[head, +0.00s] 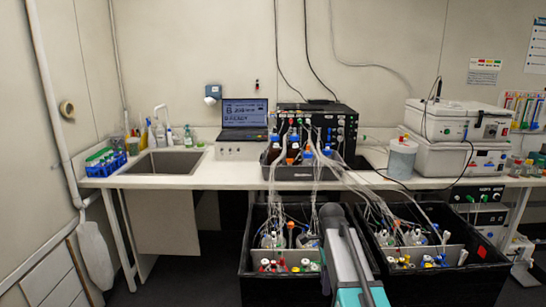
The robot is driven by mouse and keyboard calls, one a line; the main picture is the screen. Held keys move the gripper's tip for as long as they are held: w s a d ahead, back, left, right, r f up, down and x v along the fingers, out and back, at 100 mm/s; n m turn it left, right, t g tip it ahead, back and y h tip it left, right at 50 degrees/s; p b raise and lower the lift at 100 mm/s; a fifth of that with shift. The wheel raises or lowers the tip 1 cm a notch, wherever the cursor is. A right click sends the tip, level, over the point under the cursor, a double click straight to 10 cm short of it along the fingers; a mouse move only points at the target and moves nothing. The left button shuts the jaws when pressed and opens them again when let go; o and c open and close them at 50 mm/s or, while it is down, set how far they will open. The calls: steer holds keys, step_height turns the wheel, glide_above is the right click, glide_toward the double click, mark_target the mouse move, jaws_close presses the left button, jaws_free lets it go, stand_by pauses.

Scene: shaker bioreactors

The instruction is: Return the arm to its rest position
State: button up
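My arm (345,255) shows at the bottom centre as a grey link with a teal part at its lower end. It rises from the bottom edge, and its rounded dark upper end stands in front of the gap between two black bins. No gripper fingers can be made out, so whether my gripper is open or shut does not show. The arm hides parts of both bins.
The left black bin (252,290) and right black bin (490,287) hold bottles and tubing. Behind them is a white bench (228,178) with a sink (170,162), laptop (245,115), black control unit (345,125) and stacked white instruments (455,150). Tubes hang from bench to bins.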

steer(key=s+f+n+g, duration=0.1)
steer(key=s+f+g, duration=0.1)
steer(key=s+f, duration=0.85)
steer(key=s+f+n+g, duration=0.15)
steer(key=s+f, duration=0.55)
steer(key=f, duration=0.7)
steer(key=s+f+n, duration=0.8)
steer(key=s, duration=0.3)
steer(key=s+f+n+g, duration=0.1)
steer(key=s+f+n, duration=0.6)
steer(key=s, duration=0.5)
steer(key=shift+f+n, duration=0.35)
steer(key=shift+f, duration=0.1)
steer(key=shift+g, duration=0.25)
